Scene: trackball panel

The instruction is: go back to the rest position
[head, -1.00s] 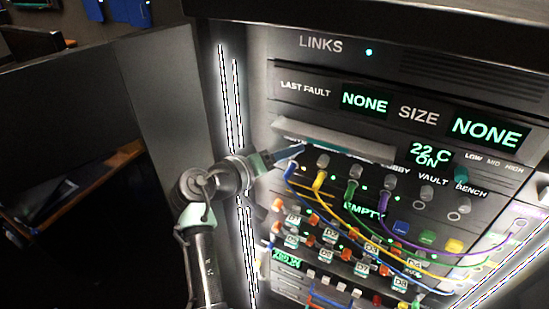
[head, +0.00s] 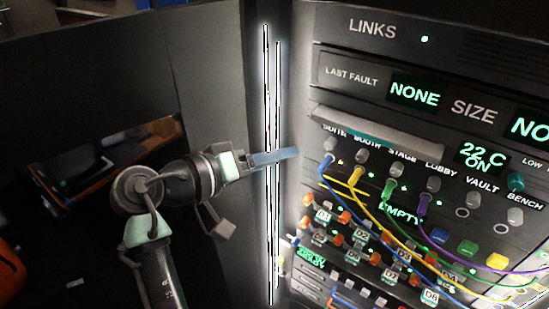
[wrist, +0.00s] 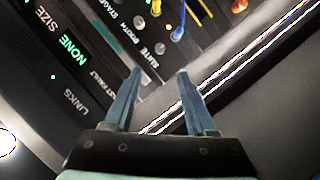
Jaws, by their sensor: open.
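My gripper (head: 296,153) is in the middle of the head view, pointing right, at the lit strip along the panel's left edge. In the wrist view my gripper (wrist: 157,72) shows two blue fingers apart with nothing between them. The panel (head: 350,65) stands on the right of the head view, with LINKS at its top and a screen reading NONE. Blue, yellow, green and purple cables hang from plugs under the SUITE, BOOTH, STAGE and LOBBY labels. My gripper is left of these plugs and touches none that I can see.
A pale ledge (head: 378,128) juts out above the row of plugs. Below are several small modules with orange parts. A dark wall panel (head: 215,75) stands behind my arm. A shelf with a wooden edge (head: 95,185) is at the far left, and the space around my arm looks clear.

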